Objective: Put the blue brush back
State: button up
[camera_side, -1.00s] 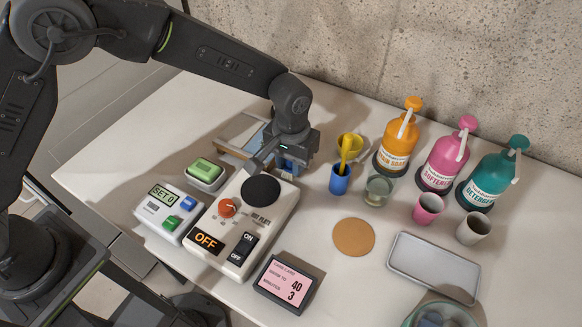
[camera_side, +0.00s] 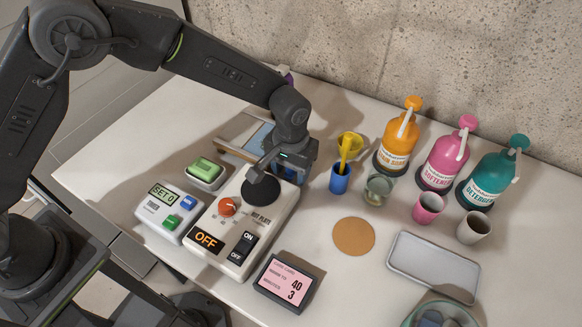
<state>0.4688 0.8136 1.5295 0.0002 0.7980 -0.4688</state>
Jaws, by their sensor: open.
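My gripper (camera_side: 262,172) points down and to the left over the back of the hot plate, near its dark round disc (camera_side: 261,191). It is open, and I see nothing held in it.
A wood-edged frame with a blue panel (camera_side: 259,137) lies behind the gripper. The hot plate (camera_side: 231,258), a SET0 box (camera_side: 152,207) and a green-topped block (camera_side: 205,170) are at left. A glass jar (camera_side: 378,191) and bottles (camera_side: 397,146) stand right. Table around the cork disc (camera_side: 353,236) is clear.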

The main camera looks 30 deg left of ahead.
jog(key=shift+r, duration=0.15)
notch_tip(320, 180, up, 12)
jog(key=shift+f, duration=0.15)
jog(key=s+a+r+t, duration=0.3)
jog(key=s+a+r, duration=0.5)
jog(key=a+r, duration=0.55)
jog(key=s+a+t, duration=0.2)
jog(key=s+a, duration=0.6)
jog(key=s, duration=0.6)
jog(key=shift+a+f+t, duration=0.3)
jog(key=shift+a+f, duration=0.05)
jog(key=shift+c, duration=0.4)
dwell(0.3)
